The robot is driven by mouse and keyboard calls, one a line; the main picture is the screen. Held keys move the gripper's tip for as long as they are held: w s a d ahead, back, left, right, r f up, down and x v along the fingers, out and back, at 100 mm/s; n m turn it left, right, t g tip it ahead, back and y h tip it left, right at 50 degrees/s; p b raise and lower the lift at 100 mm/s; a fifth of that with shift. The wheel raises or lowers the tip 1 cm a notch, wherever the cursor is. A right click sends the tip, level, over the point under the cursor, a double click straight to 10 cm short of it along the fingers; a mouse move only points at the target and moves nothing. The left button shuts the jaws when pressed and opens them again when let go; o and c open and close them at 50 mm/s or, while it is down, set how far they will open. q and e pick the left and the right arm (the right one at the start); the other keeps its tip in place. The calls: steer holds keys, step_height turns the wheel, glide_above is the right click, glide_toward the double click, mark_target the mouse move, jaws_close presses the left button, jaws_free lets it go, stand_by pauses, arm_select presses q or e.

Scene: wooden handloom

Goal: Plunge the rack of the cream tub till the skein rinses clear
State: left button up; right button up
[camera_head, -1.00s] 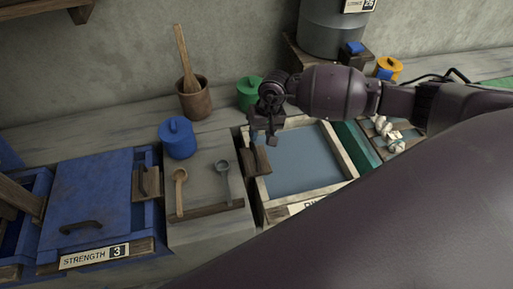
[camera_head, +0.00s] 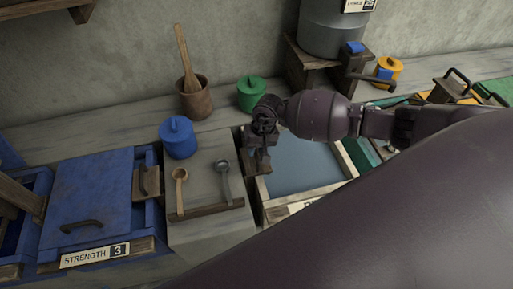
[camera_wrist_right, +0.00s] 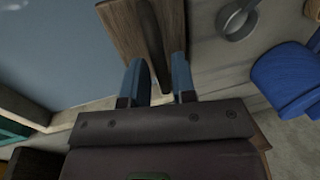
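The cream tub (camera_head: 352,157) holds flat blue-grey liquid (camera_head: 305,165). No skein shows in the liquid. A wooden plate with an upright handle, apparently the rack end (camera_wrist_right: 118,22), sits at the tub's left edge. My right gripper (camera_head: 258,163) is down at this plate and partly hides it in the head view. In the right wrist view, its blue-grey fingers (camera_wrist_right: 158,75) are apart, one on each side of the dark handle (camera_wrist_right: 153,40), with gaps visible. My left gripper is not in view.
A grey board with a wooden spoon (camera_head: 179,188) and a grey ladle (camera_head: 225,182) lies left of the tub. A blue lidded pot (camera_head: 178,138), a green pot (camera_head: 251,94) and a blue vat lid (camera_head: 90,200) stand nearby. My right arm covers the right side.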

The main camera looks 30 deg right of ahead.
jaws_close()
step_height(320, 180, up, 15)
stand_by(0.6)
steer(key=shift+o, duration=1.7)
jaws_free()
step_height(320, 180, up, 11)
steer(key=d, duration=0.2)
steer(key=shift+s+f, duration=0.15)
steer(key=shift+s, duration=0.15)
